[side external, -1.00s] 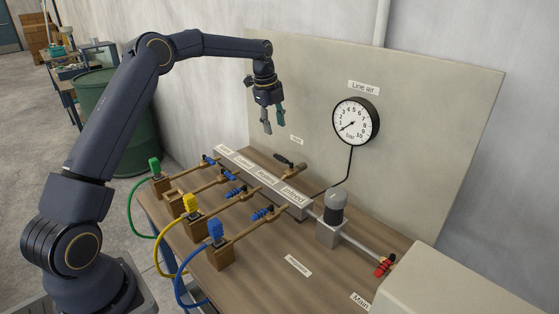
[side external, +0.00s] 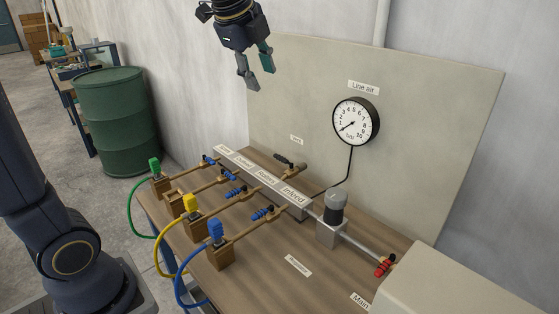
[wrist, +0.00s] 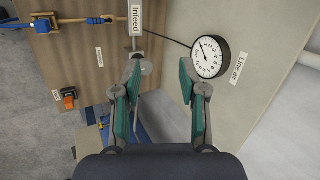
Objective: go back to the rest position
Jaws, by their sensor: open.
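My gripper (side external: 256,80) hangs high at the top middle of the side external view, in front of the upper edge of the backboard. Its two fingers point down and are apart, with nothing between them. In the wrist view my gripper (wrist: 165,75) also shows with its teal-padded fingers spread and empty. It is well above the wooden bench (side external: 265,270) and touches nothing. Most of the arm above the gripper is out of the frame.
A manifold (side external: 262,183) with blue-handled valves and green, yellow and blue hoses sits on the bench. A round gauge (side external: 356,121) is on the backboard (side external: 440,110). A red valve handle (side external: 384,266) is at the front right. A green drum (side external: 117,115) stands behind left. Air around my gripper is clear.

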